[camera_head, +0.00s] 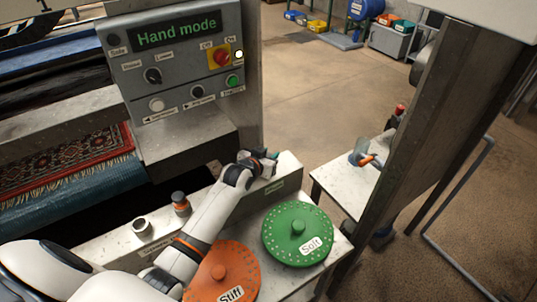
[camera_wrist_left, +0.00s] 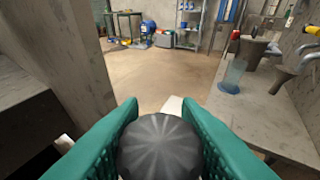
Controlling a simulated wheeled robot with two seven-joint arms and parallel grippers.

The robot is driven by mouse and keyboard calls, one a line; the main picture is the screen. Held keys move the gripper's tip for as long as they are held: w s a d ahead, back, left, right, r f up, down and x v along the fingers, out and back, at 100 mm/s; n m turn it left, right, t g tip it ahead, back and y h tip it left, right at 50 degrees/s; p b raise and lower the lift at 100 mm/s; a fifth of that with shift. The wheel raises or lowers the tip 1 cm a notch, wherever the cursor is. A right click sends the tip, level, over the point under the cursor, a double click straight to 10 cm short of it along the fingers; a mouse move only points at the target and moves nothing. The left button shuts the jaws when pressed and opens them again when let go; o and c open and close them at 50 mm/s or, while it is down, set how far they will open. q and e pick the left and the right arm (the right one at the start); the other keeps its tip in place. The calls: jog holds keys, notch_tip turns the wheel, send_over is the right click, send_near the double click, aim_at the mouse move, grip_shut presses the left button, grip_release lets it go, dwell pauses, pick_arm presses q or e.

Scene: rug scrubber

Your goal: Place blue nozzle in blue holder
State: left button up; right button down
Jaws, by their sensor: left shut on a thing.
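My left gripper (camera_head: 270,156) is at the far end of the long pale box (camera_head: 285,165). In the left wrist view its teal fingers (camera_wrist_left: 160,135) are shut on a dark grey, ribbed round cap (camera_wrist_left: 160,148), seen from its end. The cap resembles the dark top of the orange-banded nozzle (camera_head: 181,204) standing in the box. Any colour band on the held piece is hidden, so I cannot tell whether it is blue. A round pale holder (camera_head: 141,226) at the box's near end looks empty. I cannot make out which holder is blue. My right gripper is not in view.
The control panel (camera_head: 175,60) overhangs behind my arm. A brown post (camera_head: 425,115) stands right. A small white table (camera_head: 347,184) holds a bluish item (camera_head: 358,152).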

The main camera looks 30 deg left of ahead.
pick_arm(q)
jog(key=shift+f, duration=0.1)
jog(key=o, duration=1)
jog(key=shift+r, duration=0.2)
jog(key=v, duration=1.2)
